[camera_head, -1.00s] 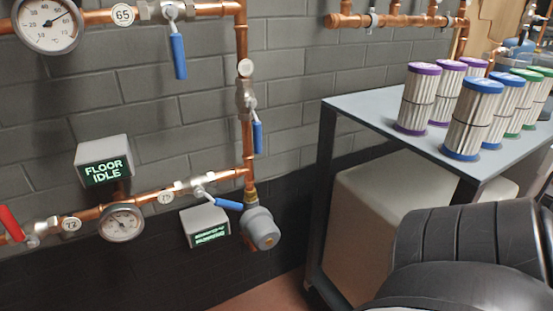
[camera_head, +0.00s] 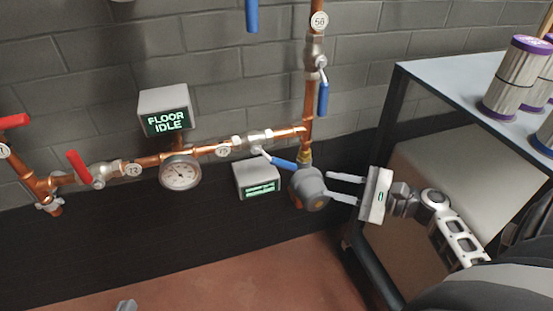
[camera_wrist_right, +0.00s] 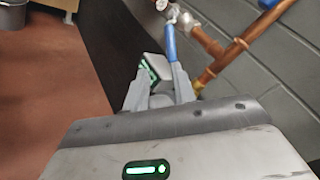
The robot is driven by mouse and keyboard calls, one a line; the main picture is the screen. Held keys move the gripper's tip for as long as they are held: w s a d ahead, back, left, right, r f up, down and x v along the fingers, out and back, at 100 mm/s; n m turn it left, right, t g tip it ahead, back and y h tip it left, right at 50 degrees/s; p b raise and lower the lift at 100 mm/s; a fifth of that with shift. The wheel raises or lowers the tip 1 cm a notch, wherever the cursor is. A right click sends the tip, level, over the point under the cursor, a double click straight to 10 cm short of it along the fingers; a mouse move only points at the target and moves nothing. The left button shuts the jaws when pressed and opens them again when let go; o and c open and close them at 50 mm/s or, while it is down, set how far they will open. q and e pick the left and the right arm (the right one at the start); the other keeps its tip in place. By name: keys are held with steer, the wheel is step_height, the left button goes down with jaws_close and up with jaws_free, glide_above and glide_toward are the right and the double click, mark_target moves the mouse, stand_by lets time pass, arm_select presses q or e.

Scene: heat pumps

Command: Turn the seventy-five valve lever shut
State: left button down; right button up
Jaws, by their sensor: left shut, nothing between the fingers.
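A blue valve lever (camera_head: 285,163) sits on a silver valve (camera_head: 259,137) in the lower copper pipe, beside a round tag (camera_head: 223,150) whose digits are blurred. The lever slants right and slightly down, roughly along the pipe, toward a grey round actuator (camera_head: 309,188). My right gripper (camera_head: 331,188) is open and empty, its fingers pointing left at the actuator. In the right wrist view a blue lever (camera_wrist_right: 170,42) shows just beyond the fingertips; contact cannot be told. Only the grey tip of my left gripper (camera_head: 127,305) shows at the bottom edge, shut and away from the valves.
A FLOOR IDLE sign (camera_head: 166,115) and a gauge (camera_head: 180,173) are left of the valve. A small display box (camera_head: 258,180) hangs below the lever. Another blue lever (camera_head: 323,98) is above, and a red lever (camera_head: 79,166) is left. A table (camera_head: 440,85) with filter cylinders stands right.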

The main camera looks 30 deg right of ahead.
mark_target(287, 165)
steer(key=shift+m+t, duration=0.4)
steer(key=shift+t, duration=0.1)
steer(key=x, duration=0.5)
steer(key=b+x, duration=0.1)
steer(key=x, duration=0.4)
steer(key=b+x, duration=0.1)
steer(key=x, duration=0.4)
steer(key=shift+w+d+r, duration=0.2)
steer(key=shift+d+r, duration=0.2)
jaws_close()
